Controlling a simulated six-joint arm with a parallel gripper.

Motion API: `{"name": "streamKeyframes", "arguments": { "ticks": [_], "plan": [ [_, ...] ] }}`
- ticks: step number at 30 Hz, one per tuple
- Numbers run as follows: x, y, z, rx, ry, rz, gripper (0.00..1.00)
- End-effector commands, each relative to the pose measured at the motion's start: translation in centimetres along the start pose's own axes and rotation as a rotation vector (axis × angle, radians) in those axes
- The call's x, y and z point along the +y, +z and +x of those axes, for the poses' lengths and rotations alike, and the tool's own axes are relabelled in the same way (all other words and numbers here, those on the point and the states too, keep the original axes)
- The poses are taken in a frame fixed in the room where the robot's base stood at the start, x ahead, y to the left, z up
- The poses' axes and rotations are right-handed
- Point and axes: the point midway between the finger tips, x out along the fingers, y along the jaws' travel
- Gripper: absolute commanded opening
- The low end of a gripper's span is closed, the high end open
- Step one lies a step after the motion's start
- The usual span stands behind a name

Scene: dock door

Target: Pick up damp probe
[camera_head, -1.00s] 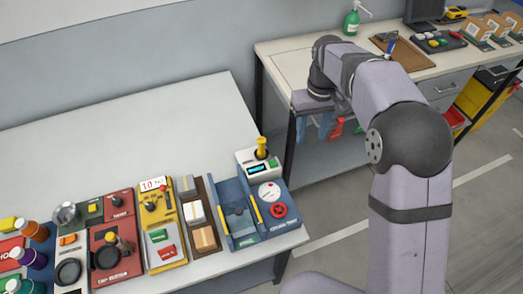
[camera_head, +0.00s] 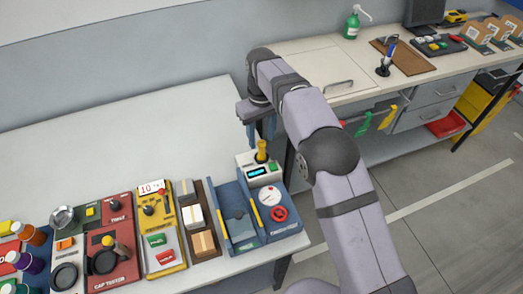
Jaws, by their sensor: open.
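The likely damp probe is a yellow-topped upright piece (camera_head: 262,150) with a dark collar. It stands in a white box (camera_head: 247,170) with a small lit display and a green button. My gripper (camera_head: 260,130) points down just above and behind the yellow top in the picture. Its bluish fingers are apart with nothing seen between them. I cannot tell how far above the top the fingertips are.
A blue station with a gauge and a red wheel (camera_head: 279,213) stands in front of the box. Yellow, red and brown stations (camera_head: 165,258) line the table's front edge. The white table (camera_head: 120,140) behind them is clear. A second bench (camera_head: 300,65) stands at the right.

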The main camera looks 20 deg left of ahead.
Motion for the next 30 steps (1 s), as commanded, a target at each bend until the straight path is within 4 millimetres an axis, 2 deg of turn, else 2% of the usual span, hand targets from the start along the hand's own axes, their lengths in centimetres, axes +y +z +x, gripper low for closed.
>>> {"name": "streamKeyframes", "arguments": {
  "ticks": [8, 19, 28, 30],
  "plan": [
    [0.0, 0.0, 0.8, -0.002, 0.0, 0.001, 0.41],
    [0.1, -0.1, 5.0, -0.002, 0.0, 0.001, 0.41],
    [0.1, -0.1, 5.4, 0.001, 0.0, 0.001, 0.41],
    [0.1, -0.1, 5.4, 0.001, 0.0, 0.001, 0.24]
  ]
}}
